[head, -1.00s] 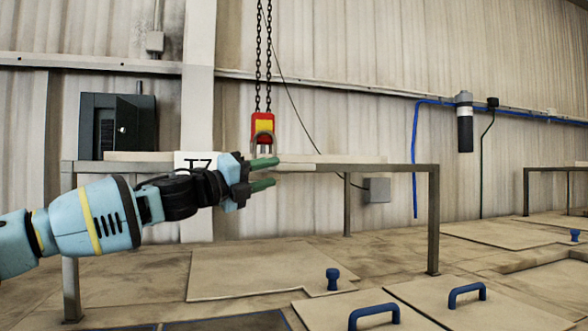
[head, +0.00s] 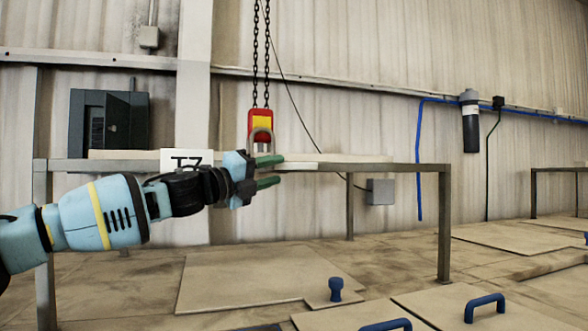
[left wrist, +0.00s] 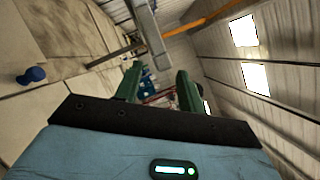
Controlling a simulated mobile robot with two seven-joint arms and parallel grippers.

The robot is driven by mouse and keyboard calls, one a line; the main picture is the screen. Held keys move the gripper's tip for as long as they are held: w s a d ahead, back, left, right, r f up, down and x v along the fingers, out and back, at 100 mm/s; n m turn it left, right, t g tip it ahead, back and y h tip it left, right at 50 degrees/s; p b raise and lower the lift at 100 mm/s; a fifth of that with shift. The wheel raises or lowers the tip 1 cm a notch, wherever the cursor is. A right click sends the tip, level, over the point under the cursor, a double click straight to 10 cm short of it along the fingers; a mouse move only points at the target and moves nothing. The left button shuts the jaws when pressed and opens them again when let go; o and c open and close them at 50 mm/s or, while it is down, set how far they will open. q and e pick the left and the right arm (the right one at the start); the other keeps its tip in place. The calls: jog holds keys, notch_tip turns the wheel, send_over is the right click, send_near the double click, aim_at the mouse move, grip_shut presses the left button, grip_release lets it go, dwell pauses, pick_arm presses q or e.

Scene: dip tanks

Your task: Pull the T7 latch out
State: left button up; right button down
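A blue knob (head: 335,289) stands upright on a small plate at the corner of a floor panel, below the frame with the T7 sign (head: 182,160); I take it to be the T7 latch. A blue knob also shows at the left edge of the left wrist view (left wrist: 32,75). My left gripper (head: 272,171) is open, with two green fingers apart and nothing between them. It is raised at about the frame's top rail, above and left of the knob, well clear of it. It partly hides the sign. My right gripper is not in view.
A metal frame (head: 444,225) stands over the floor panels. A red and yellow hook block (head: 260,124) hangs on chains behind my left gripper. Blue handles (head: 484,307) rise from panels at front right. A dark box (head: 108,122) is at back left.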

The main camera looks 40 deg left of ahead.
aim_at(285, 169)
pick_arm(q)
jog(key=b+x, duration=0.1)
jog(key=x, duration=0.3)
jog(key=shift+w+d+f, duration=0.1)
jog(key=shift+w+f, duration=0.05)
jog(key=shift+x, duration=1.05)
grip_shut()
